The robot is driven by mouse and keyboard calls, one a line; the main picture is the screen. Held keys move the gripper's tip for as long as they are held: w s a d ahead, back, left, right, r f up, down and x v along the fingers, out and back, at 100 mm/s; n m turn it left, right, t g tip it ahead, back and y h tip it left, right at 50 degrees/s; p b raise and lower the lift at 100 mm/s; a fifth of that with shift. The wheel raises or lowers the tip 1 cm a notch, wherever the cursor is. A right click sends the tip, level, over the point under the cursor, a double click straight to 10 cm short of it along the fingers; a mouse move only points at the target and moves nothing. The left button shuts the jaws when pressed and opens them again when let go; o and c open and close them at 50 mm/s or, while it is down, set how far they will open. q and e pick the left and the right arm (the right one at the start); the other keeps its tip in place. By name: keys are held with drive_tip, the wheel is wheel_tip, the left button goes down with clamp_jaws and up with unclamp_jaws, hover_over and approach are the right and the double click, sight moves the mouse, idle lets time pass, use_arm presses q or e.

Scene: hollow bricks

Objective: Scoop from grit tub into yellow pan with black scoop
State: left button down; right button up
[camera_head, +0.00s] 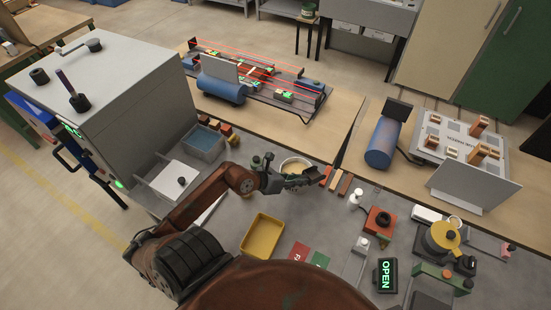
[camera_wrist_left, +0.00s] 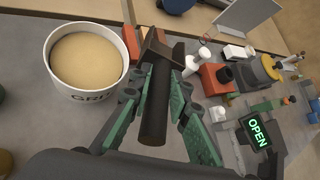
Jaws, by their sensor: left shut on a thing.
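My left gripper (camera_head: 278,182) is shut on the handle of the black scoop (camera_head: 304,178), just in front of the grit tub. In the left wrist view the green-fingered gripper (camera_wrist_left: 160,118) clasps the dark scoop handle (camera_wrist_left: 155,115), with the scoop's head pointing away. The white grit tub (camera_wrist_left: 92,95) stands left of the scoop there, with pale tan grit (camera_wrist_left: 86,60) inside. In the head view the tub (camera_head: 293,160) is partly hidden by the gripper and scoop. The yellow pan (camera_head: 262,236) sits on the grey bench, nearer to me. My right gripper is out of view.
A grey bin with blue contents (camera_head: 204,143) stands at the left. Red and green cards (camera_head: 298,252) lie right of the pan. An orange block (camera_head: 379,220), a white bottle (camera_head: 355,198) and a lit OPEN sign (camera_head: 387,275) occupy the right.

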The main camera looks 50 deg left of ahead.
use_arm(q)
drive_tip(key=s+a+r+n+y+p, duration=0.1)
drive_tip(key=s+a+p, duration=0.1)
drive_tip(key=a, duration=0.7)
drive_tip(key=shift+s+a+g+p, duration=0.2)
drive_tip(key=shift+g+p, duration=0.2)
drive_tip(key=shift+p, duration=0.2)
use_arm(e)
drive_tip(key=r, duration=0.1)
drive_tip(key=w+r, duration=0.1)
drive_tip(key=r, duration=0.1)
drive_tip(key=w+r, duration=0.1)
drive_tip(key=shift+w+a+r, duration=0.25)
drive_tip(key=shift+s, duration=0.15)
